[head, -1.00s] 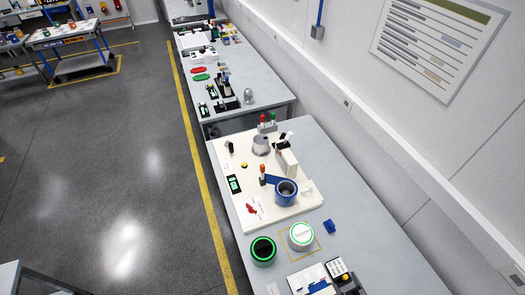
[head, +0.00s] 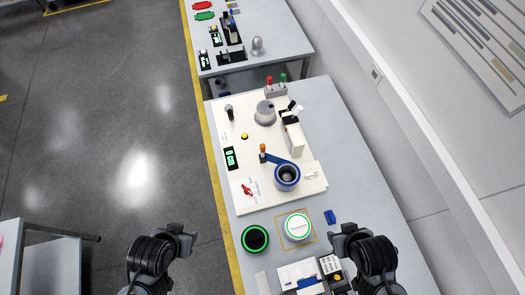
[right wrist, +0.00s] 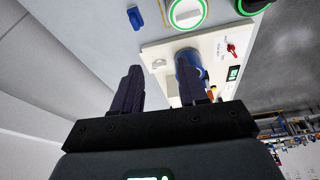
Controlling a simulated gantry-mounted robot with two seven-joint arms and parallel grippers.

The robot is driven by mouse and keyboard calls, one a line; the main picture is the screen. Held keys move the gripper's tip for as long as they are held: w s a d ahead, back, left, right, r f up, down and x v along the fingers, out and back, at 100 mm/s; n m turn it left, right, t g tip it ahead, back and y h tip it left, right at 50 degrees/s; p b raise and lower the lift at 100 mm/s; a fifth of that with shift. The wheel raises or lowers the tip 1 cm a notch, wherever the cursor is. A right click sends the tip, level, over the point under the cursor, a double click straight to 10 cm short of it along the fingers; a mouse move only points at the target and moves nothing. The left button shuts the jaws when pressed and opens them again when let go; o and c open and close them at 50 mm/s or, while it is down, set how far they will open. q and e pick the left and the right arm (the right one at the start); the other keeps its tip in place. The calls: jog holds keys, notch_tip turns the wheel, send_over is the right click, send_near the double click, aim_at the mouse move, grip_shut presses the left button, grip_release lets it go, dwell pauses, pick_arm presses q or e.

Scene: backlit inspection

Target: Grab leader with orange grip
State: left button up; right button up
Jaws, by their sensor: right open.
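The leader with the orange grip (head: 263,152) is a small upright piece with an orange top on the cream board (head: 240,204), joined to a blue arm beside a blue ring (head: 287,177). My right gripper (head: 350,237) is at the lower right of the head view, apart from the leader and nearer to me. In the right wrist view its two dark fingers (right wrist: 158,88) are spread with nothing held, and one finger partly covers the blue ring (right wrist: 189,66). My left gripper (head: 182,240) is over the floor left of the table; its jaw state is unclear.
A green-ringed black button (head: 255,239), a green-ringed white button (head: 297,227) and a blue clip (head: 330,216) lie on the near table. A grey cup-like part (head: 265,113) and a white upright block (head: 292,135) stand on the board. The wall runs along the right.

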jog(key=shift+w+r, duration=0.15)
jog(key=shift+w, duration=0.1)
jog(key=shift+o, duration=0.4)
